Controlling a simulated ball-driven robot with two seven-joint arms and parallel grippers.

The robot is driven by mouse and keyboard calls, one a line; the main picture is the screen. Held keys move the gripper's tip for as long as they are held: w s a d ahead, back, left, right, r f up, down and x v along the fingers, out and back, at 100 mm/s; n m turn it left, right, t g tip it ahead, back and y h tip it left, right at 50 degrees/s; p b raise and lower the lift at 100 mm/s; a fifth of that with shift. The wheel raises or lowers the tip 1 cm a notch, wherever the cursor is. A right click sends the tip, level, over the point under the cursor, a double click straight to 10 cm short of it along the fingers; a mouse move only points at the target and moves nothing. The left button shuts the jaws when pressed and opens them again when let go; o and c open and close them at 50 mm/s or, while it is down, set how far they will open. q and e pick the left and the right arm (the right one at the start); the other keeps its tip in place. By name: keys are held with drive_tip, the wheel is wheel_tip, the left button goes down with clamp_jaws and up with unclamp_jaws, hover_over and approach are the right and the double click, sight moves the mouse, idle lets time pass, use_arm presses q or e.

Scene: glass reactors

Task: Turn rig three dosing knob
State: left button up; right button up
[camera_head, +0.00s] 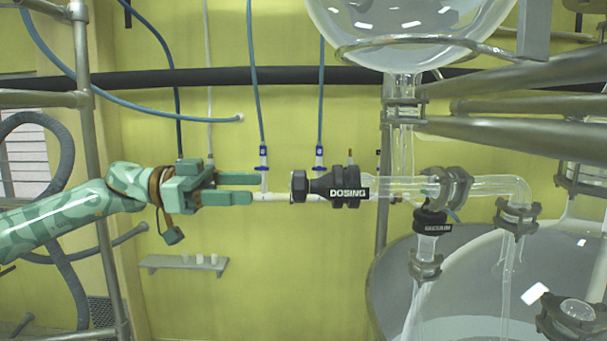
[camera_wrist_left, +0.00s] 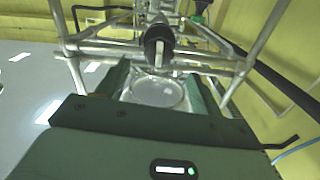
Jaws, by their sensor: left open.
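The black dosing knob (camera_head: 299,187) sits at the left end of a horizontal valve body (camera_head: 348,193) labelled DOSING, on a glass pipe. My left gripper (camera_head: 254,188) is open, level with the knob and a short gap to its left, its fingers pointing at it. In the left wrist view the dark round knob (camera_wrist_left: 158,42) with a pale bar across its face shows beyond the fingers. My right gripper is not in view.
A second black valve (camera_head: 432,222) hangs below the glass pipe. A large glass vessel (camera_head: 420,25) is above and a large round vessel (camera_head: 395,275) below right. Blue hoses with fittings (camera_head: 263,157) hang behind the gripper. A small shelf (camera_head: 183,264) is on the yellow wall.

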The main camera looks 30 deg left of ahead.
sight(303, 186)
use_arm(q)
drive_tip(key=p+x, duration=0.5)
drive_tip(key=x, duration=0.5)
drive_tip(key=shift+w+d+r, duration=0.1)
drive_tip(key=shift+w+r, duration=0.05)
drive_tip(key=shift+r, duration=0.05)
drive_tip(key=shift+d, duration=0.25)
drive_tip(key=shift+f, duration=0.1)
drive_tip(key=shift+w, duration=0.1)
drive_tip(key=c, duration=1)
